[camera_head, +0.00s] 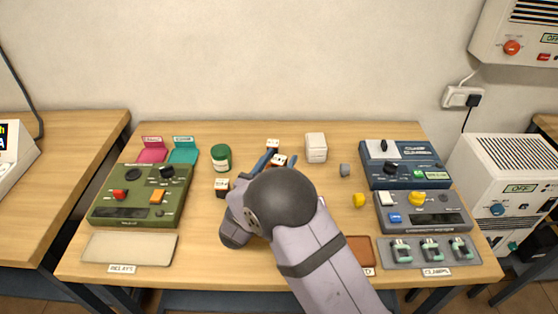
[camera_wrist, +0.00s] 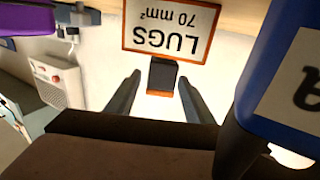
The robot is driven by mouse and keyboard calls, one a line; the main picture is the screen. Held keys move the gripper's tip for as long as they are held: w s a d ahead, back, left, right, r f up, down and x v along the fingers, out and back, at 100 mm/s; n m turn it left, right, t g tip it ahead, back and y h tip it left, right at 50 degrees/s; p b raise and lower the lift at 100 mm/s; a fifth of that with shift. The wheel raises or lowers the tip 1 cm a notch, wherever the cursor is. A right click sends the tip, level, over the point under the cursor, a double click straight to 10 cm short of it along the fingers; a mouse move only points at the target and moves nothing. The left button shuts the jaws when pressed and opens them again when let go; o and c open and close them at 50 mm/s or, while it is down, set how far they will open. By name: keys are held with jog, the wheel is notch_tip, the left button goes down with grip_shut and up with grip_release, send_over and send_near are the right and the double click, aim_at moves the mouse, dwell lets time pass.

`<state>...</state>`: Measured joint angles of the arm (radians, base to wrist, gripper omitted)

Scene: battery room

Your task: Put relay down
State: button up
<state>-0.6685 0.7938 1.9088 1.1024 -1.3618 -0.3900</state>
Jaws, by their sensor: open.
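My gripper (camera_head: 279,161) is over the middle of the table with its jaws open. A small block with a white, red-marked top (camera_head: 279,160), apparently a relay, shows between the fingers; I cannot tell whether it touches them. In the wrist view, my open gripper (camera_wrist: 160,97) has a dark block (camera_wrist: 162,75) with an orange edge between its fingers, with gaps at both sides. Two similar white-topped blocks stand nearby, one behind (camera_head: 272,144) and one at left (camera_head: 222,187). The beige RELAYS tray (camera_head: 130,249) at front left looks empty. My arm hides the front middle.
A green jar (camera_head: 221,157) and a white container (camera_head: 316,147) stand at the back. A green control panel (camera_head: 138,197) is at left; blue (camera_head: 391,165) and grey (camera_head: 423,214) units are at right. A CLAMPS tray (camera_head: 428,251) holds several clamps. A yellow piece (camera_head: 359,200) lies right of my arm.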

jog(key=shift+r, duration=0.25)
jog(key=shift+s+a+f, duration=0.15)
jog(key=shift+s, duration=0.15)
jog(key=b+v, duration=0.1)
jog(key=v, duration=1)
jog(key=shift+s+b, duration=0.15)
jog(key=shift+b, duration=0.2)
